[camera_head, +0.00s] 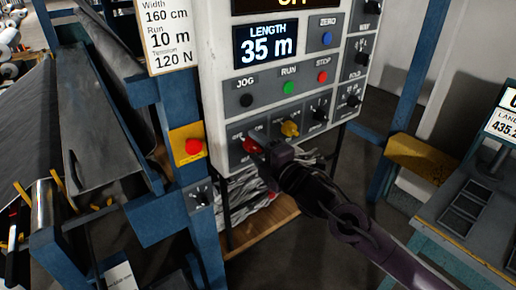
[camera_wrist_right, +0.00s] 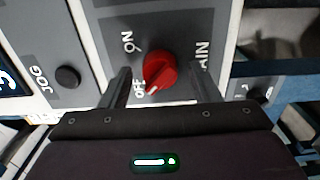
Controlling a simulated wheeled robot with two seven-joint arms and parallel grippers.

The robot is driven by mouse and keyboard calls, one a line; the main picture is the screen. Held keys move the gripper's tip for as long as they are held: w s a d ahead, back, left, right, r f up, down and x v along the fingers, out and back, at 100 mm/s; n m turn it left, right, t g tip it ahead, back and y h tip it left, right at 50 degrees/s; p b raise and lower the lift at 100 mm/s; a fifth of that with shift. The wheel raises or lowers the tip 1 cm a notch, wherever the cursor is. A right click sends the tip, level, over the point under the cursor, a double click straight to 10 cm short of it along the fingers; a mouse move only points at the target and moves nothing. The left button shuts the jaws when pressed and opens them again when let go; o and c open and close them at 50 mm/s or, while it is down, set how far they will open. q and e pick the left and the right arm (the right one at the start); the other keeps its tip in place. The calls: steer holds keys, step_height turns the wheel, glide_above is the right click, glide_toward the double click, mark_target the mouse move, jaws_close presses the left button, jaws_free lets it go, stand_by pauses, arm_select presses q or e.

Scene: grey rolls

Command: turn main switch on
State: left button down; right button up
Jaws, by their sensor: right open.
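The main switch is a red rotary knob (camera_head: 251,146) at the lower left of the white control panel (camera_head: 212,75). In the right wrist view the knob (camera_wrist_right: 159,68) shows ON and OFF labels beside it, and its white pointer mark is toward OFF. My right gripper (camera_head: 262,151) is at the panel in front of the knob, partly covering it. In the wrist view its open fingers (camera_wrist_right: 159,78) stand on either side of the knob, with gaps between them and it. My left gripper is not in view.
A yellow knob (camera_head: 290,128) sits just right of the red knob. Black JOG, green RUN and red STOP buttons are above. A red emergency button (camera_head: 193,146) on a yellow plate is on the blue post at left. The display (camera_head: 265,45) reads LENGTH 35 m.

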steer(key=c, duration=1)
steer(key=m+p, duration=0.1)
steer(key=m, duration=0.3)
steer(key=shift+m, duration=0.3)
steer(key=m+p, duration=0.1)
steer(key=m, duration=0.3)
steer(key=shift+m+p, duration=0.3)
steer(key=m+p, duration=0.2)
steer(key=m, duration=0.3)
steer(key=shift+m+p, duration=1.05)
steer(key=shift+m, duration=0.85)
steer(key=shift+f, duration=0.1)
